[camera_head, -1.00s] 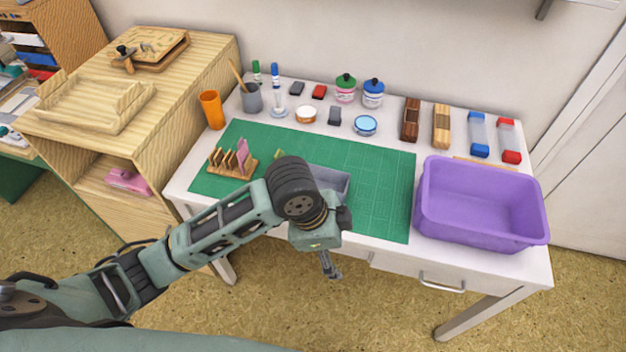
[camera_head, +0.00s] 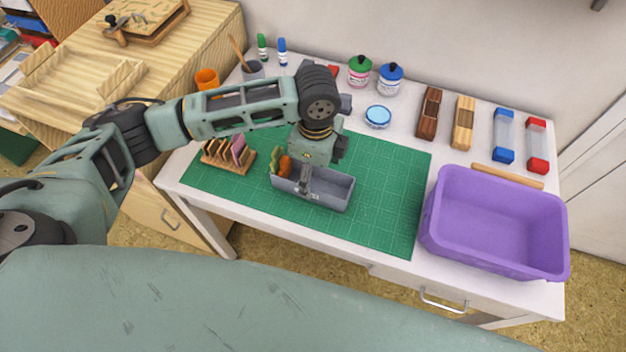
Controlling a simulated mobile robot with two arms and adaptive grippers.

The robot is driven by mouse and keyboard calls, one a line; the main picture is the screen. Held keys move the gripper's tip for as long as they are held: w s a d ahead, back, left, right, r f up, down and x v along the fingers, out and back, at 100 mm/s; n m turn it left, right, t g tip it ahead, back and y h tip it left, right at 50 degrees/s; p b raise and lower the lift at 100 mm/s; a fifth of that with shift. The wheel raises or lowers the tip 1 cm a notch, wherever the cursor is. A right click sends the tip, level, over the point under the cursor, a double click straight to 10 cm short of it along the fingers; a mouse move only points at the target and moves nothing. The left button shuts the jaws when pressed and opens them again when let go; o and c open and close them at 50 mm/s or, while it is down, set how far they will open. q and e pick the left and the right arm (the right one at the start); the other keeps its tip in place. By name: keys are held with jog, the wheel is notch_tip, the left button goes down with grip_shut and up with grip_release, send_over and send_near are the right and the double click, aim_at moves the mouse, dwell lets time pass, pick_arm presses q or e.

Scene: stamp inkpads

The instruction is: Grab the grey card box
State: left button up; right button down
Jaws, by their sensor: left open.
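The grey card box (camera_head: 328,200) is an open, long box on the green cutting mat (camera_head: 385,200), near the mat's front edge. Green and orange cards (camera_head: 282,165) stand at its left end; the rest of its inside that shows looks empty. My left gripper (camera_head: 305,187) points down over the box, left of its middle, with its fingers at the box's near wall. It is open; whether the fingers touch the wall I cannot tell. My arm and wrist hide part of the mat behind the box. My right gripper is not in view.
A wooden rack with cards (camera_head: 228,158) stands left of the box. A purple bin (camera_head: 495,222) stands at the right. Jars, a blue tin (camera_head: 377,116), wooden holders and bottles line the back. The mat right of the box is clear.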

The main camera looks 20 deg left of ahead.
aim_at(313, 178)
pick_arm(q)
jog(key=f, duration=0.2)
jog(key=shift+w+a+f, duration=0.1)
jog(key=shift+a+f, duration=0.2)
jog(key=shift+f, duration=0.55)
jog(key=c, duration=1.3)
jog(key=shift+r, duration=0.15)
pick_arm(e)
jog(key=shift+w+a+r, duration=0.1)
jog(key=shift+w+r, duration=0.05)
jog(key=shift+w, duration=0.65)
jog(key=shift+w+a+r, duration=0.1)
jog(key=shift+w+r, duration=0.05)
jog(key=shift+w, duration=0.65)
